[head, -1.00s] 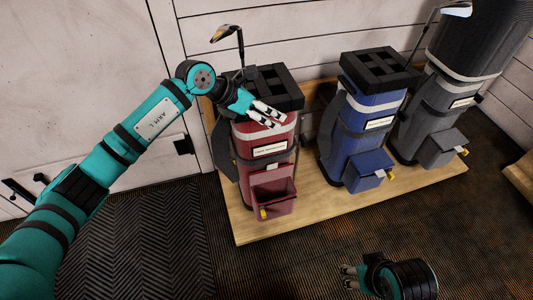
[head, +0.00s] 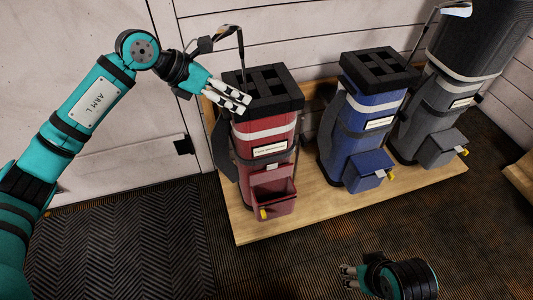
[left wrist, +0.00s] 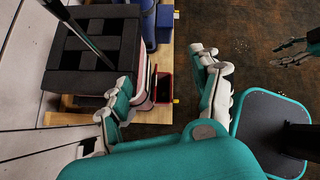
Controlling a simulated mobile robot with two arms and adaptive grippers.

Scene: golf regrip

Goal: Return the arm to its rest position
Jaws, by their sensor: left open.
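My left gripper (head: 238,103) is open and empty in the head view, by the left side of the red golf bag's top. The red golf bag (head: 265,133) stands upright with a black divided top, and a golf club (head: 240,55) sticks up from it. In the left wrist view the open fingers (left wrist: 165,95) are spread, with the bag's black top (left wrist: 92,50) to their left and the club shaft (left wrist: 75,28) in it. My right gripper (head: 347,277) is at the bottom of the head view, its fingers apart and empty.
A blue golf bag (head: 375,115) and a grey golf bag (head: 430,120) stand right of the red one on a wooden platform (head: 325,203). A wall (head: 90,30) is behind. The dark floor (head: 130,240) in front is clear.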

